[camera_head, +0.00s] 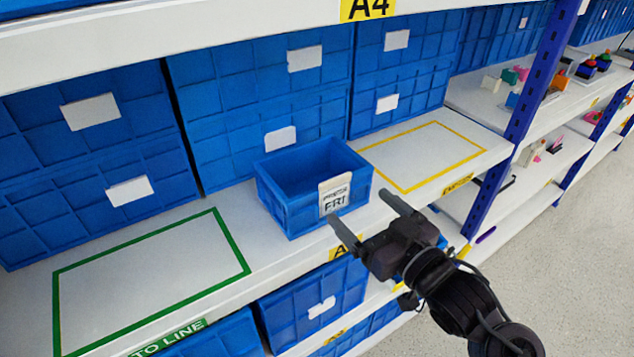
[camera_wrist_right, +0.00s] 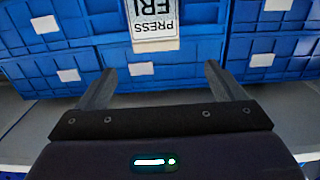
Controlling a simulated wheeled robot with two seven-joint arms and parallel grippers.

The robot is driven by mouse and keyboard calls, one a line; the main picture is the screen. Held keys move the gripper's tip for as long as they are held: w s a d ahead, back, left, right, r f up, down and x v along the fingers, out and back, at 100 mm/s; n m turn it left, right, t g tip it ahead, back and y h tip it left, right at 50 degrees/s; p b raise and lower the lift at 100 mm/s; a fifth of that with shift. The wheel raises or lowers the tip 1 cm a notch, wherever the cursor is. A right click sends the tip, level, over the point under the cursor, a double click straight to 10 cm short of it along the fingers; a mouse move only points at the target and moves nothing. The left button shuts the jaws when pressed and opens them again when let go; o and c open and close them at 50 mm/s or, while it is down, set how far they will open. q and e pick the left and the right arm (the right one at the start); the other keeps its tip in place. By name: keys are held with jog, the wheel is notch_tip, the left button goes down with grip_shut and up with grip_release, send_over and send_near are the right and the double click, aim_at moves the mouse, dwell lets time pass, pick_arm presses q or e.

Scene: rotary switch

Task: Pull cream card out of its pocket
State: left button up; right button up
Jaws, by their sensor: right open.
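The cream card (camera_head: 336,194), printed "PRESS FRI", sits upright at the front of the small open blue bin (camera_head: 274,206) on the shelf. Its top edge stands above the bin's rim. The pocket itself is hard to make out. My right gripper (camera_head: 362,211) is open and empty in front of the card, its two fingers apart and not touching it. In the right wrist view the card (camera_wrist_right: 152,22) appears upside down at the top, beyond the spread fingertips (camera_wrist_right: 158,70). My left gripper is not in view.
The white shelf (camera_head: 240,210) has a green outlined area (camera_head: 150,280) at left and a yellow outlined area (camera_head: 425,152) at right, both empty. Large blue crates (camera_head: 262,85) stand behind. A blue post (camera_head: 520,110) rises at right.

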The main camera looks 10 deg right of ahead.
aim_at(337, 180)
jog(key=x, duration=0.2)
jog(key=p+x, duration=0.1)
jog(key=x, duration=0.2)
jog(key=p+x, duration=0.1)
jog(key=x, duration=0.1)
jog(key=shift+w+d+r, duration=0.1)
jog(key=shift+w+d, duration=0.1)
jog(key=shift+w, duration=0.15)
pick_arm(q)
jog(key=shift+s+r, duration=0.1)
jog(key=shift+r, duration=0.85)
pick_arm(e)
jog(key=shift+s, duration=0.1)
jog(key=c, duration=1.1)
jog(key=shift+o, duration=0.2)
